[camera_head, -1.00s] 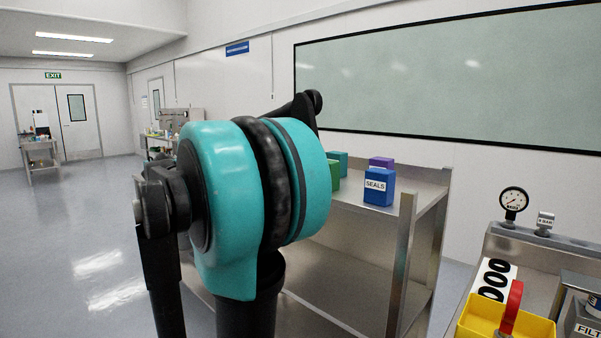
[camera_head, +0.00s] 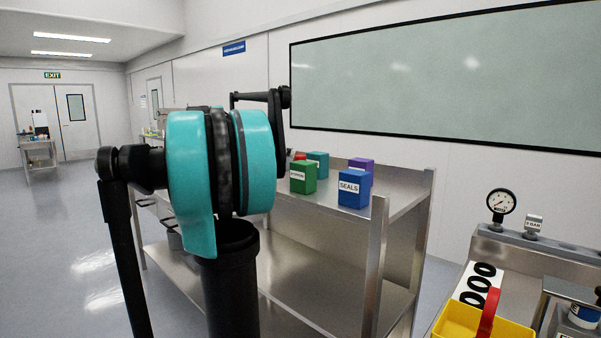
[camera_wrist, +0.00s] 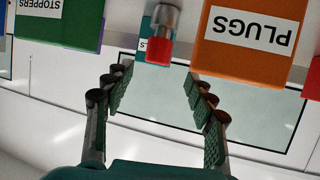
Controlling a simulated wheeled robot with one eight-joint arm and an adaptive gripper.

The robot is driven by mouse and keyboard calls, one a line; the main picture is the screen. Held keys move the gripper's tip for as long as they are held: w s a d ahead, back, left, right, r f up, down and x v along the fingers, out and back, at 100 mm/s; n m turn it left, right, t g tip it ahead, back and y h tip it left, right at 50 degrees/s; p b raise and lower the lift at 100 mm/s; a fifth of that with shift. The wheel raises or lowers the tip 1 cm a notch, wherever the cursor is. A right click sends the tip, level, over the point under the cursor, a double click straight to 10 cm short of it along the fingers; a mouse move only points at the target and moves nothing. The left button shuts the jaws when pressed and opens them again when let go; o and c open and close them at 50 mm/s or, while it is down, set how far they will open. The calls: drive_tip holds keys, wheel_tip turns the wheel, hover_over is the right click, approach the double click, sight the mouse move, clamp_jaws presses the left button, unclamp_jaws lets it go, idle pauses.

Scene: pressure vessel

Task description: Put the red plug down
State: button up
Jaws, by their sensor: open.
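In the wrist view, which is upside down, the red plug (camera_wrist: 159,50) has a red cap and a metal body. It stands in front of a teal box (camera_wrist: 145,46), between a green STOPPERS box (camera_wrist: 84,28) and an orange PLUGS box (camera_wrist: 252,28). My gripper (camera_wrist: 158,74) is open, its fingers spread to both sides below the plug in the picture, with nothing between them. The plug appears just past the fingertips, apart from them. In the head view a small red spot (camera_head: 300,156) shows behind the green box; my gripper is hidden there.
A steel shelf unit (camera_head: 392,205) bears green (camera_head: 303,177), teal (camera_head: 318,164), purple (camera_head: 362,168) and blue SEALS (camera_head: 353,188) boxes. At lower right are a gauge (camera_head: 501,202) and a yellow bin (camera_head: 459,322) with a red handle.

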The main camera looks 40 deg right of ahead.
sight(296, 156)
drive_tip(key=shift+x, duration=3.8)
drive_tip(key=shift+s+a, duration=0.1)
drive_tip(key=shift+s, duration=0.05)
drive_tip(key=shift+c, duration=0.6)
clamp_jaws()
